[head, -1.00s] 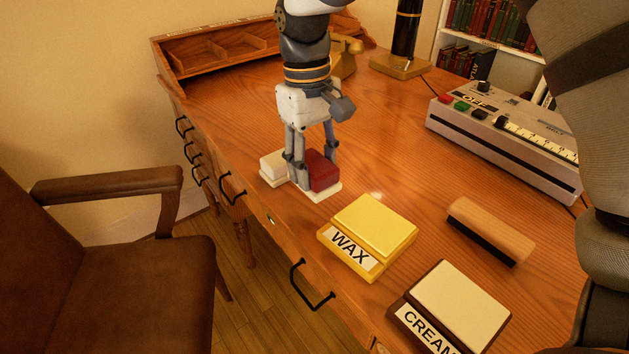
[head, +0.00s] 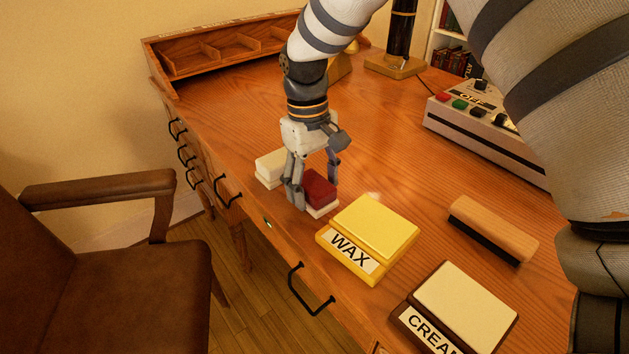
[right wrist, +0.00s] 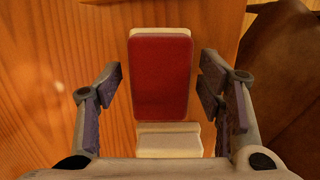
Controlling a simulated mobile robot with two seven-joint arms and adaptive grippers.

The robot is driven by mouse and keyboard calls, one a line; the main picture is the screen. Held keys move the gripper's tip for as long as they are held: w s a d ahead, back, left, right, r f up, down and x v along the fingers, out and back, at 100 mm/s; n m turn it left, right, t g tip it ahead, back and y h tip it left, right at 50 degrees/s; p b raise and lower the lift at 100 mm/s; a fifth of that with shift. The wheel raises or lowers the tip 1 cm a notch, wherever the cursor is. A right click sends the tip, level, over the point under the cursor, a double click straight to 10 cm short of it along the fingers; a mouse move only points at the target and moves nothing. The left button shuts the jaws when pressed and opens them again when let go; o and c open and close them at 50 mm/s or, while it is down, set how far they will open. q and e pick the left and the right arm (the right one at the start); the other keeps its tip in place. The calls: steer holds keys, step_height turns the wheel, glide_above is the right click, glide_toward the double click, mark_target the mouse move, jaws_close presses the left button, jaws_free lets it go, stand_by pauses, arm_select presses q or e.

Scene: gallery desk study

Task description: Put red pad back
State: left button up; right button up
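The red pad (head: 320,185) lies on a pale base on the desk, near its front edge. A cream block (head: 271,166) is just behind it to the left. In the right wrist view the red pad (right wrist: 160,77) lies between my fingers, with a pale piece (right wrist: 168,139) below it. My right gripper (head: 313,190) is around the pad from above. In the wrist view my right gripper (right wrist: 158,100) is open, with clear gaps on both sides of the pad. My left gripper is not in view.
A yellow WAX box (head: 375,228) and a brown CREAM box (head: 465,300) stand front right. A wooden brush (head: 493,228) and a grey control box (head: 480,125) are further right. A brown chair (head: 100,270) stands before the desk. Bare desk lies behind the gripper.

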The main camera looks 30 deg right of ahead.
mark_target(310, 178)
steer(key=shift+r, duration=0.1)
step_height(310, 178, up, 12)
steer(key=w, duration=0.1)
steer(key=shift+w, duration=0.2)
stand_by(0.4)
